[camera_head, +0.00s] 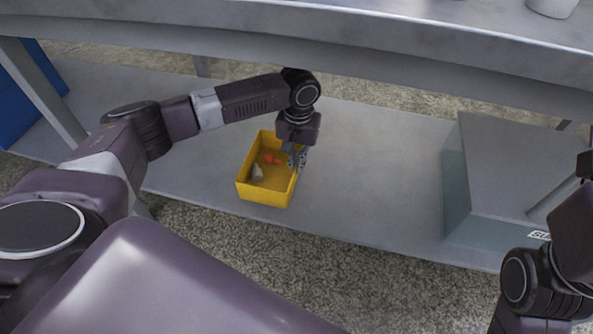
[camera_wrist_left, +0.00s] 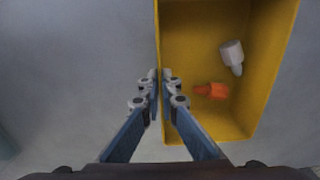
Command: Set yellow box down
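The yellow box (camera_head: 263,197) is an open-topped bin at the middle of the lower grey shelf in the head view. It looks level, and I cannot tell whether its base touches the shelf. An orange piece (camera_head: 272,158) and a whitish piece (camera_head: 257,172) lie inside it. My left gripper (camera_head: 297,163) is at the box's right wall. In the left wrist view the yellow box (camera_wrist_left: 205,130) has its wall between the fingertips of my left gripper (camera_wrist_left: 160,76), one finger inside and one outside, closed on it. My right arm shows at the right edge, its gripper out of view.
A large grey case (camera_head: 510,165) stands to the right. A blue object (camera_head: 22,105) is at the far left. The upper tabletop (camera_head: 400,40) overhangs the shelf's back.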

